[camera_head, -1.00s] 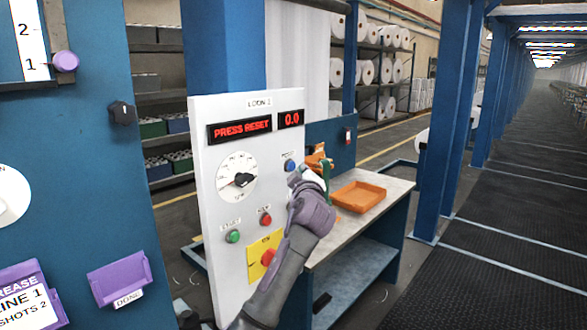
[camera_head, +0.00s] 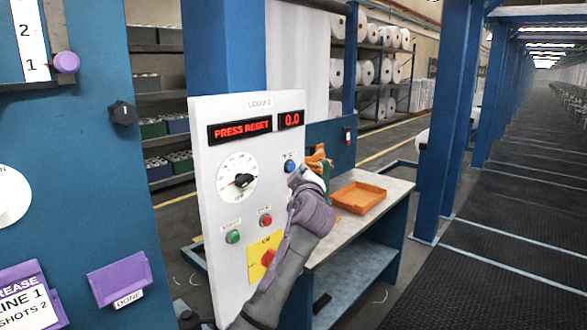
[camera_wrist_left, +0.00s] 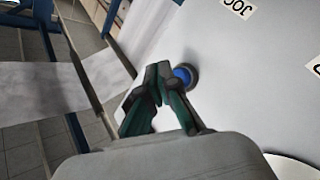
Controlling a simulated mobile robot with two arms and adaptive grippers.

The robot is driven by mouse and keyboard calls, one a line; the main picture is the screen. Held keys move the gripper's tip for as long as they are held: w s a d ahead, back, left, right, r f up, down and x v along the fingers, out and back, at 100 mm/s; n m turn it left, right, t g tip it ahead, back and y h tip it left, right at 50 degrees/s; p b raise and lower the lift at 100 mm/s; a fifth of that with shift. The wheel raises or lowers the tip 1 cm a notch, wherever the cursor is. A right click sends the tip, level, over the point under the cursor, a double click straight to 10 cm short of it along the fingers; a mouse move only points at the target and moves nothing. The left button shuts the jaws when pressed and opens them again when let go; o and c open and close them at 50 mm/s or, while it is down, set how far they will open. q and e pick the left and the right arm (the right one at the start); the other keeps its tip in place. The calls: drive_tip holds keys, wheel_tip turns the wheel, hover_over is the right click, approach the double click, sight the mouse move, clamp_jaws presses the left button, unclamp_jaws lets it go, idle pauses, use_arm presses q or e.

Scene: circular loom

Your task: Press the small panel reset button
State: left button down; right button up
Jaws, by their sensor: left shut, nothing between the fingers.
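A white control panel (camera_head: 215,180) stands upright with a red display reading PRESS RESET. A small blue button (camera_head: 289,166) sits at its upper right; its label is too small to read. The button also shows in the left wrist view (camera_wrist_left: 184,76). My left gripper (camera_wrist_left: 158,74) is shut and empty, its dark green fingertips close beside the blue button. I cannot tell whether they touch it. In the head view, the left gripper (camera_head: 297,180) is just below the button, its fingers mostly hidden by my wrist. My right gripper is not in view.
The panel also carries a black dial knob (camera_head: 243,180), a green button (camera_head: 233,237), a red button (camera_head: 265,220) and a larger red button (camera_head: 268,258) on a yellow plate. A bench with an orange tray (camera_head: 358,197) stands behind my left arm.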

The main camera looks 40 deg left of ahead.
use_arm(q)
drive_tip(key=shift+a, duration=0.15)
drive_tip(key=shift+a+b, duration=0.3)
idle(0.3)
drive_tip(key=shift+a, duration=0.5)
idle(0.6)
drive_tip(key=shift+d, duration=0.2)
drive_tip(key=shift+d+b, duration=0.5)
drive_tip(key=shift+d, duration=0.2)
drive_tip(key=shift+s+d+b, duration=0.2)
drive_tip(key=shift+d+b, duration=0.6)
drive_tip(key=shift+d, duration=1.7)
